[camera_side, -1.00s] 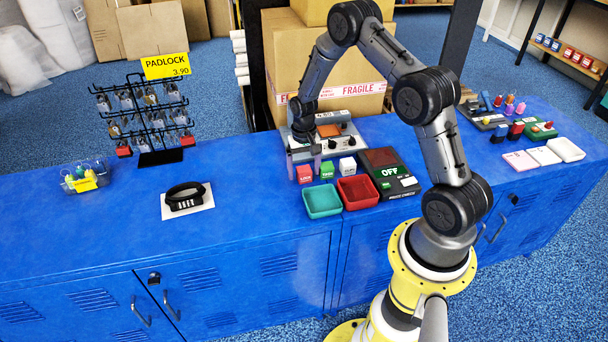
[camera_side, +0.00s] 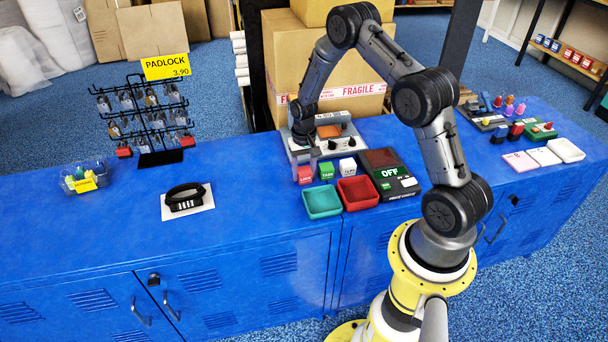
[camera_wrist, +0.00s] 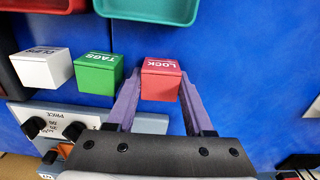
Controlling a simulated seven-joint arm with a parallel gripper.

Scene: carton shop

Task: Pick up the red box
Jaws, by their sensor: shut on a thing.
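The red box (camera_side: 305,175), a small cube marked LOCK, stands on the blue counter behind the teal tray (camera_side: 322,201). It also shows in the wrist view (camera_wrist: 161,80), between the two purple fingers. My gripper (camera_side: 305,165) is low over it and shut on its two sides. The wrist view shows the fingertips (camera_wrist: 160,76) against the box on the left and right. The fingers are small in the side view. The box appears upright and at counter level; I cannot tell whether it has any gap beneath it.
A green box (camera_side: 327,172) marked TAGS and a white box (camera_side: 347,167) stand in a row right of it. A red tray (camera_side: 358,193) and the OFF device (camera_side: 390,175) are close by. A grey panel with knobs (camera_side: 330,142) lies behind.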

